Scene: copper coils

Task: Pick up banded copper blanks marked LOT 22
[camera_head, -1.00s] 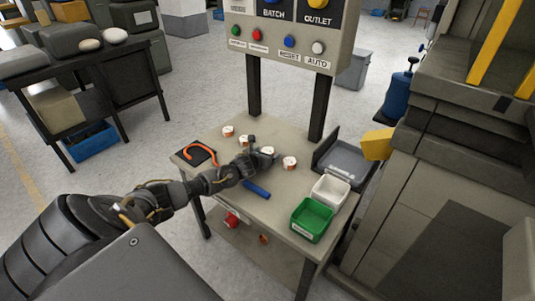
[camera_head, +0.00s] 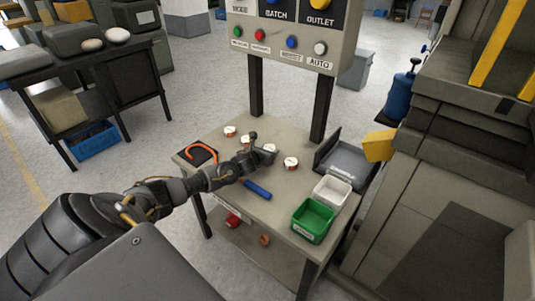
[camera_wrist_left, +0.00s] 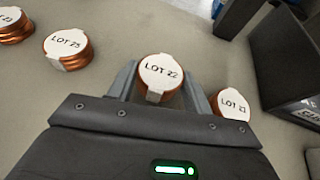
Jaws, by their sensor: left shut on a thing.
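A copper blank with a white LOT 22 label (camera_wrist_left: 160,73) stands between the two fingers of my left gripper (camera_wrist_left: 160,88) in the wrist view. My left gripper is shut on it, with a finger on each side. In the head view my left gripper (camera_head: 263,153) is over the table, and the held blank (camera_head: 270,148) shows partly at its tip. Another blank (camera_wrist_left: 232,105) is just right of the gripper; its last digit is hard to read. A blank (camera_wrist_left: 68,48) that seems to read LOT 25 stands to the left. A further blank (camera_wrist_left: 12,25) is at the far left.
The table (camera_head: 225,165) also holds an orange hook-shaped thing (camera_head: 203,151), a blue cylinder (camera_head: 257,190), a green bin (camera_head: 314,220), a white bin (camera_head: 331,190) and a grey tray (camera_head: 347,163). A control panel (camera_head: 285,40) rises on posts behind it.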

